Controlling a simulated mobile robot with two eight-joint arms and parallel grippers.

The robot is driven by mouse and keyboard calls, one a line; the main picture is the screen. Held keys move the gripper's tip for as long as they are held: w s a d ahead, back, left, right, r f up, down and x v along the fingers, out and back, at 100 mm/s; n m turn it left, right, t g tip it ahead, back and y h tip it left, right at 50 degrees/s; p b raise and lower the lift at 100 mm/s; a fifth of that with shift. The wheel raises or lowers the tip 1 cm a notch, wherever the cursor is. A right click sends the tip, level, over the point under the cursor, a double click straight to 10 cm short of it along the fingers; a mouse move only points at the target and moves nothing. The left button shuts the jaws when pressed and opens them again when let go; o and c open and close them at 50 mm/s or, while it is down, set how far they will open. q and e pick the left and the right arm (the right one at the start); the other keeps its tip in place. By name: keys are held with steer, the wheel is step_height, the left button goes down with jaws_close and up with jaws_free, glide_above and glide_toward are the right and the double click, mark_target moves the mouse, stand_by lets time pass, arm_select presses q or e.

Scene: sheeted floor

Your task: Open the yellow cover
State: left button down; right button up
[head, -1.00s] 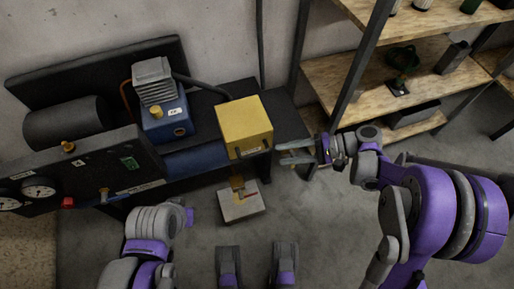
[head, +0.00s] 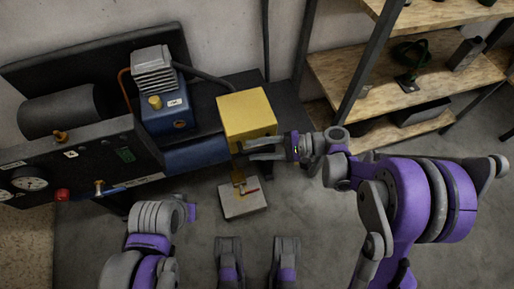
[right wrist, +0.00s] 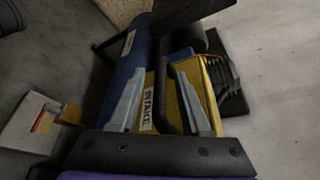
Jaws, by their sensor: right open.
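The yellow cover (head: 244,108) is a boxy yellow housing at the right end of the dark bench in the head view. In the right wrist view, the yellow cover (right wrist: 206,92) bears a white INTAKE label (right wrist: 147,106) and a curved black handle (right wrist: 178,88). My right gripper (head: 250,149) is open at the cover's lower front edge. In the right wrist view its two grey fingers (right wrist: 161,80) stand apart, with the label and handle between them; contact cannot be told. My left arm shows at lower left, but its fingers do not show.
A blue compressor (head: 166,115) with a grey finned top stands left of the cover. A gauge panel (head: 90,165) is at the left. A small grey box (head: 243,202) with yellow and red parts is on the floor below. Wooden shelves (head: 400,75) stand at the right.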

steer(key=shift+a, duration=0.1)
jaws_close()
stand_by(1.4)
